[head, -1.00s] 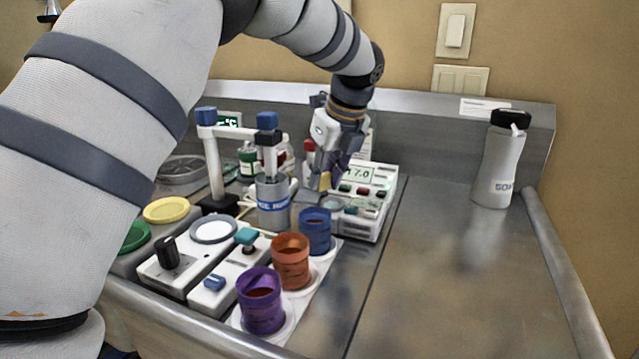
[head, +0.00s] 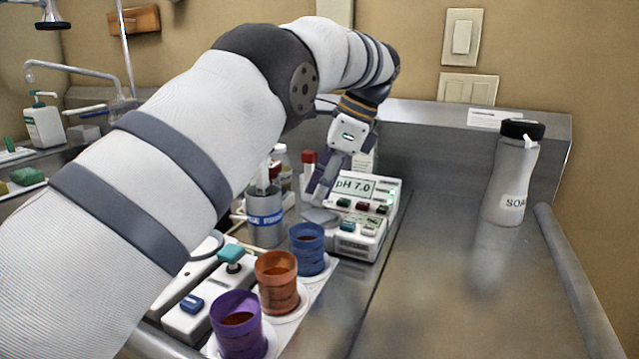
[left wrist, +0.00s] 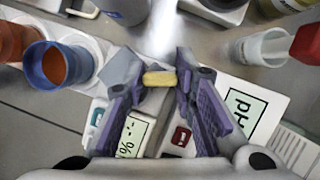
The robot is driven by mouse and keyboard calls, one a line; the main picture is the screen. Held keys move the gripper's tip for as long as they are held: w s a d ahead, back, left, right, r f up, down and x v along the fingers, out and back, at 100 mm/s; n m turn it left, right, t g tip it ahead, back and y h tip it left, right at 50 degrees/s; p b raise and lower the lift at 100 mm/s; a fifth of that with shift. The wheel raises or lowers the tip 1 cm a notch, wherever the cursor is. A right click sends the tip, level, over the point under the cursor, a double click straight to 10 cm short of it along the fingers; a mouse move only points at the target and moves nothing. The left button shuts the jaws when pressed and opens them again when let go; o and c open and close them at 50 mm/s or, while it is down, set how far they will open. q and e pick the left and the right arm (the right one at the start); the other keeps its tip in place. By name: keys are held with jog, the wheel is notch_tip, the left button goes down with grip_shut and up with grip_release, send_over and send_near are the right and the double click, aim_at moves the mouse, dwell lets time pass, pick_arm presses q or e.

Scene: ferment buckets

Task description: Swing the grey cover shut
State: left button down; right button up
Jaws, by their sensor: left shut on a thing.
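The grey cover (head: 320,216) is a small flat plate at the left side of the white pH meter (head: 366,188), low over its top. In the left wrist view the cover (left wrist: 121,68) shows beside a yellow tab (left wrist: 160,79). My left gripper (head: 318,194) is above the cover, pointing down. In the left wrist view the fingers of my left gripper (left wrist: 160,66) are shut on the yellow tab. The fingers and glare hide part of the cover, so I cannot tell whether it lies fully flat. My right gripper is not in view.
Blue (head: 307,250), orange (head: 277,283) and purple (head: 238,325) cups stand in a row at the front left. A grey cylinder (head: 264,218) stands left of the meter. A soap bottle (head: 510,172) stands at the right. The steel counter (head: 440,270) between is clear.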

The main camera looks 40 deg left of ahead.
pick_arm(q)
jog(key=shift+w+f+n, duration=0.1)
jog(key=shift+f+n, duration=0.05)
jog(key=shift+n, duration=0.55)
jog(key=shift+n+g+h+b, duration=0.4)
jog(key=shift+n+h+b, duration=0.15)
jog(key=shift+n, duration=0.45)
jog(key=c, duration=1.3)
grip_release()
